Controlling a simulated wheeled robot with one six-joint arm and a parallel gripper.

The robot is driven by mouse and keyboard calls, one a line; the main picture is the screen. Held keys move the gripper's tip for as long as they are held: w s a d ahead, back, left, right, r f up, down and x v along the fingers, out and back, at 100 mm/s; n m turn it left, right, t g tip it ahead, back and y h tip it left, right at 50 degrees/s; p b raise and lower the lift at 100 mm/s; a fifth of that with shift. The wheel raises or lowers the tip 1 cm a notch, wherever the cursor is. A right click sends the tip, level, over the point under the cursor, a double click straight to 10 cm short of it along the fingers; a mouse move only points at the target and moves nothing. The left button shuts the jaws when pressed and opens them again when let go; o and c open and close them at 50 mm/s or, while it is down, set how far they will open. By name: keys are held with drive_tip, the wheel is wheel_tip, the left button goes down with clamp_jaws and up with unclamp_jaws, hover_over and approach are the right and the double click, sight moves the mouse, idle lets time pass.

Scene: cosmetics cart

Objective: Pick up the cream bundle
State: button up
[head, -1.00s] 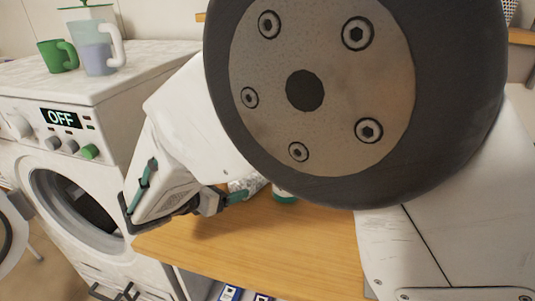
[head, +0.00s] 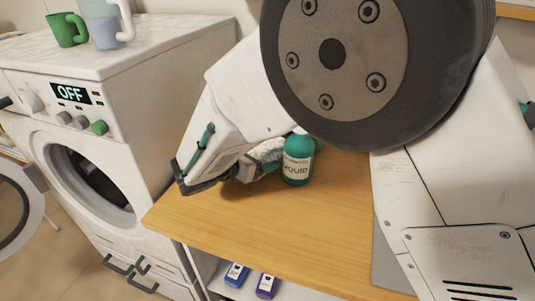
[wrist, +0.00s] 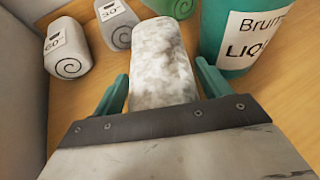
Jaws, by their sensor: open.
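The cream bundle (wrist: 163,62) is a mottled whitish roll lying on the wooden top in the wrist view. My gripper (wrist: 163,88) is open, with one teal finger on each side of the bundle's near end. I cannot tell whether either finger touches it. In the head view the bundle (head: 265,153) shows only in part, between my gripper (head: 245,172) and a green bottle. My arm hides the rest of it.
The green labelled bottle (head: 298,161) stands close to the right of the bundle. Several rolled bundles, two of them grey (wrist: 68,46) (wrist: 117,24) and one green (wrist: 172,6), lie behind. A washing machine (head: 150,75) stands at left. The wooden top's front (head: 300,235) is clear.

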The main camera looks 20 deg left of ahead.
drive_tip(key=c, duration=1)
drive_tip(key=shift+o, duration=0.2)
drive_tip(key=shift+r, duration=0.1)
